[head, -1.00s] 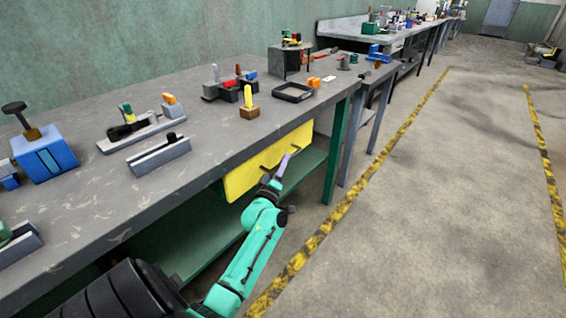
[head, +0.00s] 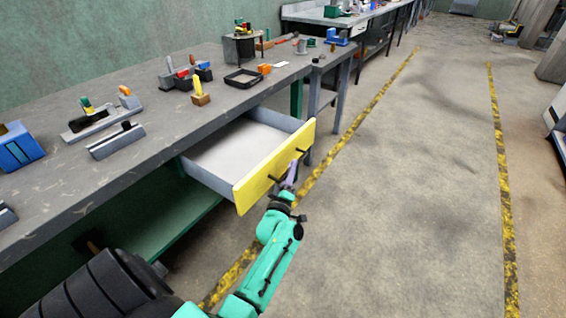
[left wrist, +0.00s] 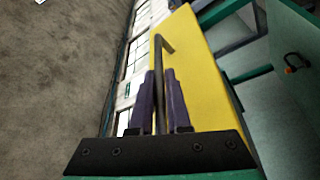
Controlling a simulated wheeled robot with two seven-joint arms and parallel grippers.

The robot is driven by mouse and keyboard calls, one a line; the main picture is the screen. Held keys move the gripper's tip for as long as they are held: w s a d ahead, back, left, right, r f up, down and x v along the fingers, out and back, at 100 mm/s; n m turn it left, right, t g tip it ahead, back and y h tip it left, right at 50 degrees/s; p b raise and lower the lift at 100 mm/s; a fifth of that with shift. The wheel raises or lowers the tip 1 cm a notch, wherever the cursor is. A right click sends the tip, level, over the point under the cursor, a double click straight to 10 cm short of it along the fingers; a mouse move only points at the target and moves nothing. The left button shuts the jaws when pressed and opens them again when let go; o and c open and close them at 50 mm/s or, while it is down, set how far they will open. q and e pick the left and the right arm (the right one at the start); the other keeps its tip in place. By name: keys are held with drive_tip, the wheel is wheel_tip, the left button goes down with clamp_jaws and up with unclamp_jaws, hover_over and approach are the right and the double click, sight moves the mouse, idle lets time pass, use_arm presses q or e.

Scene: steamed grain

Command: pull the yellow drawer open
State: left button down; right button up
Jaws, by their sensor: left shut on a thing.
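The yellow drawer (head: 262,176) stands well out from under the grey workbench, and its pale inside looks empty in the head view. Its yellow front also shows in the left wrist view (left wrist: 195,65). A dark bar handle (left wrist: 160,70) is fixed to the front. My left gripper (head: 290,172) is at the handle, in front of the drawer. In the left wrist view its two purple fingers (left wrist: 160,100) are on either side of the handle bar and shut on it. My right gripper is not in view.
The grey workbench (head: 60,205) carries blocks, a black tray (head: 243,78) and several small tools. A green lower shelf (head: 170,225) lies under it. The floor (head: 410,200) to the right is clear, with yellow-black marking lines.

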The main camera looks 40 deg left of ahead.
use_arm(q)
drive_tip(key=shift+d+f, duration=0.1)
drive_tip(key=shift+d, duration=0.65)
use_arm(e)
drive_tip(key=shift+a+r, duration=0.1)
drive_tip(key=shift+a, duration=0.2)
use_arm(q)
drive_tip(key=c, duration=0.9)
unclamp_jaws()
drive_tip(key=shift+a, duration=0.1)
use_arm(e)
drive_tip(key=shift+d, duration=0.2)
use_arm(q)
drive_tip(key=v, duration=1.4)
drive_tip(key=shift+s, duration=0.25)
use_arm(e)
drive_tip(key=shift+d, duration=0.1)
